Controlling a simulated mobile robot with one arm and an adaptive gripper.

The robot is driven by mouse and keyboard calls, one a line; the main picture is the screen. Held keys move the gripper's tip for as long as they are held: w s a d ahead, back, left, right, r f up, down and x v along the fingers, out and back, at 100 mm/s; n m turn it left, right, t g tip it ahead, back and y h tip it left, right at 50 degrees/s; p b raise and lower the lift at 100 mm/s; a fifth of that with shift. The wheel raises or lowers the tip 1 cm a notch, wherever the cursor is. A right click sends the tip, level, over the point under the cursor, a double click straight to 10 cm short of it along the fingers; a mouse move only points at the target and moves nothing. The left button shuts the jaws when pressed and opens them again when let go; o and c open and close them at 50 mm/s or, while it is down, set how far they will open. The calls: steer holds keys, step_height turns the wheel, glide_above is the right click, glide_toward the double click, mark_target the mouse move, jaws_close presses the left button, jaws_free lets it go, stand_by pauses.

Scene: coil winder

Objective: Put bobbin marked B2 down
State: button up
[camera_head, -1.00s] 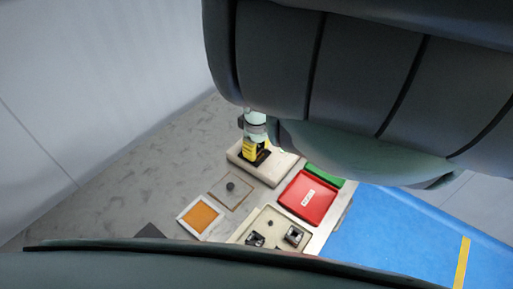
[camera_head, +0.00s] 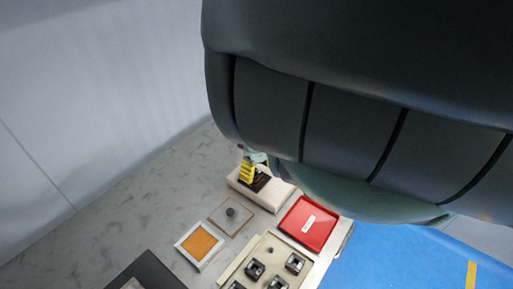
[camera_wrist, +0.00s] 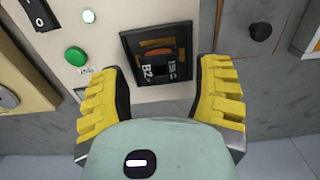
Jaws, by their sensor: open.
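The bobbin marked B2 (camera_wrist: 160,64) sits in a dark square recess on the pale machine block (camera_wrist: 180,14) in the wrist view. It has a brown-orange winding and white lettering on its dark flange. My gripper (camera_wrist: 160,90) is open, with a yellow ribbed finger on each side of the recess and clear space between each finger and the bobbin. In the head view my gripper (camera_head: 247,172) is over the pale block (camera_head: 268,194), and my arm hides part of it.
A green button (camera_wrist: 75,56) and a black switch are on the block. In the head view, a red tray (camera_head: 308,224) is to the right, an orange pad in a white frame (camera_head: 199,243) to the lower left, and a pale tray (camera_head: 262,248) with several dark bobbins in front.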

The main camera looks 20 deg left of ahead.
step_height(320, 180, up, 10)
steer(key=p, duration=0.1)
steer(key=shift+p, duration=0.3)
